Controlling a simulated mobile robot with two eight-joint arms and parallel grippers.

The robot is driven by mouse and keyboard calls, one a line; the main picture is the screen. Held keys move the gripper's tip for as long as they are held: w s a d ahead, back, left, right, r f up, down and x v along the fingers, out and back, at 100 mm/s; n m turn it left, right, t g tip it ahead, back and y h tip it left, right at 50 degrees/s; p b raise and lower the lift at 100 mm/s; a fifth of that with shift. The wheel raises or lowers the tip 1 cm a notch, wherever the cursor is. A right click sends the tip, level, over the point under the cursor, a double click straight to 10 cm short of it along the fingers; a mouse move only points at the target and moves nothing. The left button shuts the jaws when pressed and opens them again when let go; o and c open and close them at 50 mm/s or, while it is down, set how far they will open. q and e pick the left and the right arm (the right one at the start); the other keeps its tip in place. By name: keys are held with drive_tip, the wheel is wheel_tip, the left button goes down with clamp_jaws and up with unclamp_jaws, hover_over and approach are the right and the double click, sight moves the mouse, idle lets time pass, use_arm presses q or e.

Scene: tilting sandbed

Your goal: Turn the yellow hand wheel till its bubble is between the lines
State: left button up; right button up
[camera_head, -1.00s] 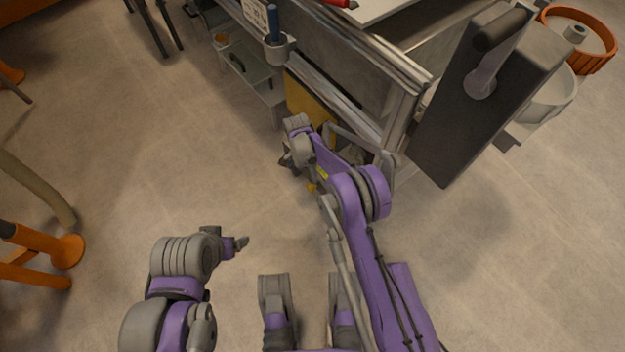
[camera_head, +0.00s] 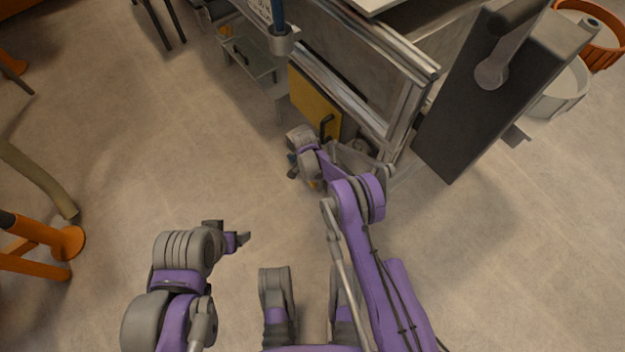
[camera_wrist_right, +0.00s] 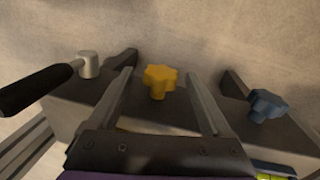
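The yellow hand wheel (camera_wrist_right: 160,82) is a lobed knob on a dark grey block in the right wrist view. My right gripper (camera_wrist_right: 159,72) is open, with one finger on each side of the wheel and gaps between. In the head view my right gripper (camera_head: 298,168) is low beside the bench, largely hidden by its own wrist. A yellow-green strip (camera_wrist_right: 285,170), perhaps a level vial, is cut off at the lower right of the wrist view; no bubble or lines are readable. My left gripper (camera_head: 240,238) is over bare floor, its fingers unclear.
A blue lobed knob (camera_wrist_right: 267,105) stands right of the yellow wheel, and a black-handled crank (camera_wrist_right: 40,88) left of it. The metal-framed bench (camera_head: 400,65) has a yellow panel (camera_head: 314,103) and a big dark box (camera_head: 470,110).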

clamp_jaws()
drive_tip(key=shift+s+d+r+t+y+p, duration=0.1)
drive_tip(key=shift+t+y+p, duration=0.3)
drive_tip(key=shift+t, duration=0.15)
drive_tip(key=shift+s+d+t+y+p, duration=0.1)
drive_tip(key=shift+t+y+p, duration=0.3)
drive_tip(key=shift+t, duration=0.15)
drive_tip(key=t+y, duration=0.1)
drive_tip(key=t, duration=0.1)
drive_tip(key=shift+t+y, duration=0.3)
drive_tip(key=shift+y, duration=0.1)
drive_tip(key=shift+o, duration=0.3)
unclamp_jaws()
drive_tip(key=shift+s, duration=0.1)
drive_tip(key=p+v, duration=0.2)
drive_tip(key=v, duration=0.8)
drive_tip(key=shift+r, duration=0.3)
